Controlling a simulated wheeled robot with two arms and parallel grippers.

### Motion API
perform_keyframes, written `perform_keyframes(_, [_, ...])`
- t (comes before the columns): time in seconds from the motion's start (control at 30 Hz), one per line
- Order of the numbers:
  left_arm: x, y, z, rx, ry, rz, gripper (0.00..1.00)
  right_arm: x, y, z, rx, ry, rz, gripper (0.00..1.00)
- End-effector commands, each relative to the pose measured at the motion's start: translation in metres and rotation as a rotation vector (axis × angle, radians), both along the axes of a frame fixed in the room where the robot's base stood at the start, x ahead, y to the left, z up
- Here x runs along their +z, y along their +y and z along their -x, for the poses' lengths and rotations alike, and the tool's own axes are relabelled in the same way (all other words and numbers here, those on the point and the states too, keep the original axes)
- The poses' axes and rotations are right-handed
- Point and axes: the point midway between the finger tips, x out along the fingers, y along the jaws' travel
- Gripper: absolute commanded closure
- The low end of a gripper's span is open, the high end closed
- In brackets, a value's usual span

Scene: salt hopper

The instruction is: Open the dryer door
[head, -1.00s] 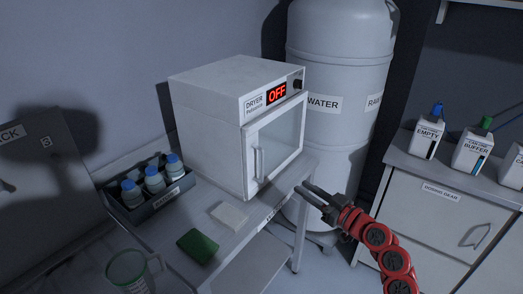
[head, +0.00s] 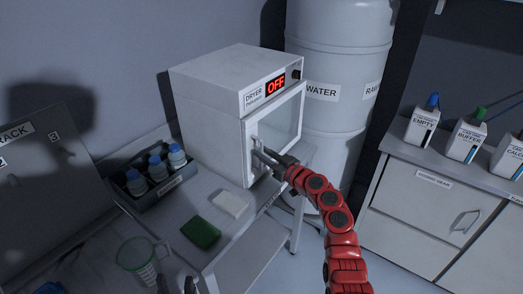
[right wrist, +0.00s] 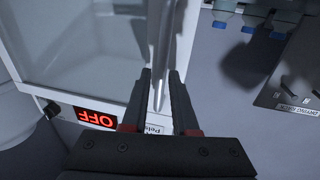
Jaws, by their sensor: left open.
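The white dryer (head: 215,100) stands on the bench with its red OFF display lit. Its glass-windowed door (head: 285,125) looks shut. The upright door handle (head: 255,143) is on the door's left side and also shows in the right wrist view (right wrist: 161,60). My right gripper (head: 262,155) is at the handle. In the right wrist view its fingers (right wrist: 161,95) lie on either side of the handle; I cannot tell whether they grip it.
A bottle rack (head: 158,185) stands left of the dryer. A green block (head: 201,232), a white block (head: 230,204) and a clear jug (head: 138,260) are on the bench in front. A large water barrel (head: 338,80) stands close behind the dryer's right side.

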Motion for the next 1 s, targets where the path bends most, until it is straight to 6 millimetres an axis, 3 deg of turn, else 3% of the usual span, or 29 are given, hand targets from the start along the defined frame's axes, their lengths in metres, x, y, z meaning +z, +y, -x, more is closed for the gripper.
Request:
perform_keyframes(0.43, [0.0016, 0.0, 0.0, 0.0, 0.0, 0.0, 0.5, -0.002, 0.0062, -0.0063, 0.0, 0.003, 0.003, 0.73])
perform_keyframes(0.6, [0.0016, 0.0, 0.0, 0.0, 0.0, 0.0, 0.5, -0.0018, 0.0062, -0.0063, 0.0, 0.002, 0.002, 1.0])
perform_keyframes(1.0, [0.0016, 0.0, 0.0, 0.0, 0.0, 0.0, 0.5, -0.0015, 0.0061, -0.0063, 0.0, 0.002, 0.002, 1.0])
